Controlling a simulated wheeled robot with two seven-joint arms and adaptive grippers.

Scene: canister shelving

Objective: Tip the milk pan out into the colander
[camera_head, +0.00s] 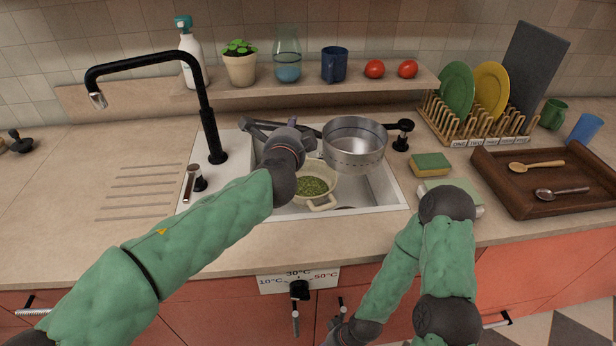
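The steel milk pan (354,158) is above the right part of the sink, behind and right of the colander, its rim facing up. Its interior looks bare where I can see it. The cream colander (321,203) sits in the sink with small green pieces (311,186) inside. My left gripper (290,124) is at the pan's left side, above the back of the colander. Its wrist hides most of its fingers, so its hold on the pan is unclear. My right gripper (340,328) hangs low before the cabinets, partly cut off; its opening is unclear.
A black tap (207,120) stands left of the sink. A sponge (430,163), plate rack (470,125) and wooden tray (545,205) with spoons are to the right. A shelf behind holds a plant, vase, mug and tomatoes. The left counter is mostly clear.

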